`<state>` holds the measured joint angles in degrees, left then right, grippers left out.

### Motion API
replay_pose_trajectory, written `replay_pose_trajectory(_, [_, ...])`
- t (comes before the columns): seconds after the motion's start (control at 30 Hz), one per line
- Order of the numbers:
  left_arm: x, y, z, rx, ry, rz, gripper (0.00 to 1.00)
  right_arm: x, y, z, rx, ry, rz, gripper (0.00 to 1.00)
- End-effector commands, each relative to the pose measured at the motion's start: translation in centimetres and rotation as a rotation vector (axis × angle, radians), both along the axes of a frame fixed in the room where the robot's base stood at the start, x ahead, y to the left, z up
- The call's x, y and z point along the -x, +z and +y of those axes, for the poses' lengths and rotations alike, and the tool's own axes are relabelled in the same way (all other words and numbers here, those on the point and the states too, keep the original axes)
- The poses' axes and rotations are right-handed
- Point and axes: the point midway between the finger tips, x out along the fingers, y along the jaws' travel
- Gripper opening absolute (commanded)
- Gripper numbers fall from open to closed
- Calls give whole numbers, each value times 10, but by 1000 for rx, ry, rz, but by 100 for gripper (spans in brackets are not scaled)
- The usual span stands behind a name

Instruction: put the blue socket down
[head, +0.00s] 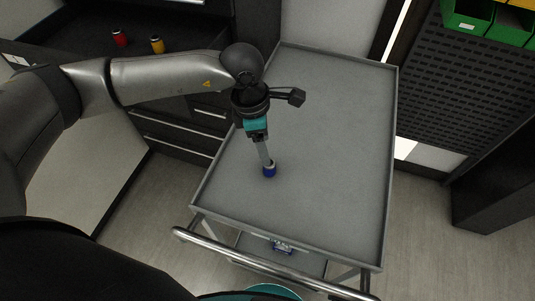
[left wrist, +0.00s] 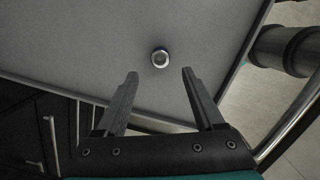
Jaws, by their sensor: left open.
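The blue socket (head: 269,171) stands upright on the grey tray top of the cart (head: 330,120), near its left side. In the left wrist view the socket (left wrist: 160,58) shows from above as a small ring with a pale centre, just beyond my fingertips. My left gripper (head: 266,160) points down at the socket in the head view. In the left wrist view the left gripper (left wrist: 160,73) has its fingers spread wide, with nothing between them. The socket is apart from both fingers there. My right gripper is not in view.
A red socket (head: 119,38) and a yellow socket (head: 157,45) stand on the dark counter at the back left. The cart has a raised rim and a front handle rail (head: 270,262). Most of its top is clear. Green bins (head: 468,17) hang at the upper right.

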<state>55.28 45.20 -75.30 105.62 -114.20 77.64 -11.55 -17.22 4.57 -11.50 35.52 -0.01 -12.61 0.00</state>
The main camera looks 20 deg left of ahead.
Motion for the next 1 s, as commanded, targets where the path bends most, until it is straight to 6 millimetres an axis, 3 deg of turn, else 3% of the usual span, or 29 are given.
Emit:
replay_pose_trajectory(0.1, [1, 19, 3, 0, -2, -2, 70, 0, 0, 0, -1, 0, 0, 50])
replay_pose_trajectory(0.3, [2, 33, 5, -2, 0, 1, 70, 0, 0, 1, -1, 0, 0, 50])
replay_pose_trajectory(1.0, [2, 33, 7, -1, 5, 4, 70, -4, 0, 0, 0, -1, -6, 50])
